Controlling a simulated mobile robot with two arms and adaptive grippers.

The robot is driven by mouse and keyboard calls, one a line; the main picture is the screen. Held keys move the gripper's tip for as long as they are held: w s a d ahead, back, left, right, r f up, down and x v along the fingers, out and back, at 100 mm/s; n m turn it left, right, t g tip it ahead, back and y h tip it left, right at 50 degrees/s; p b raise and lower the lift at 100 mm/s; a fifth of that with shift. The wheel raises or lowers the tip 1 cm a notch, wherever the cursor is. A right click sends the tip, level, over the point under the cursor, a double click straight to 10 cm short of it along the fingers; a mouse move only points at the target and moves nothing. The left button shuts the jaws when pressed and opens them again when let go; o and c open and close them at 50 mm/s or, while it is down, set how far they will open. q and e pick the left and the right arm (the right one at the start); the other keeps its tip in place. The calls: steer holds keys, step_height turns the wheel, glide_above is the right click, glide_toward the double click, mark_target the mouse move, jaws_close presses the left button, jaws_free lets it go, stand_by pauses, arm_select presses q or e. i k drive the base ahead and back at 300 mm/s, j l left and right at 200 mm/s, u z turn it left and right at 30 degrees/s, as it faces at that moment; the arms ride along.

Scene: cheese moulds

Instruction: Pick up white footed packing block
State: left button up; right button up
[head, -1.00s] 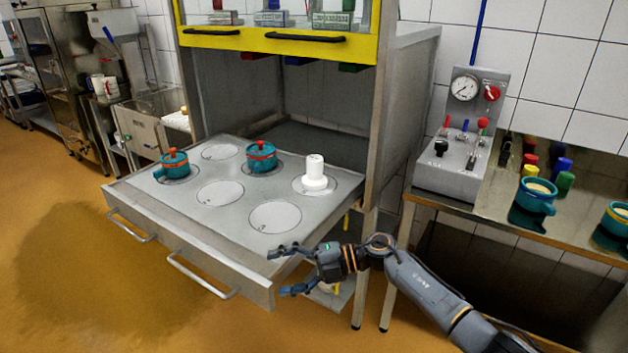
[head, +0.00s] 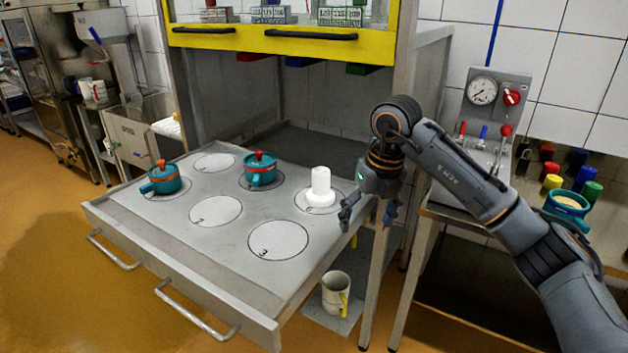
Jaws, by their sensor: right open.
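The white footed packing block (head: 321,187) stands upright on a marked circle at the right back of the pulled-out grey drawer top (head: 190,255). It has a narrow upper cylinder on a wider round foot. My right gripper (head: 367,217) is open and empty, fingers pointing down, just right of the block and apart from it, by the drawer's right edge. My left gripper does not show.
Two teal lidded moulds (head: 261,169) (head: 160,178) stand on other circles. A yellow-framed cabinet (head: 270,38) overhangs the back. A mug (head: 335,293) sits on a low shelf. A gauge panel (head: 490,108) and a teal mould (head: 567,205) are at right. The front circles are empty.

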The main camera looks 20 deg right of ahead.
mark_target(320, 195)
steer(key=i, duration=1.1)
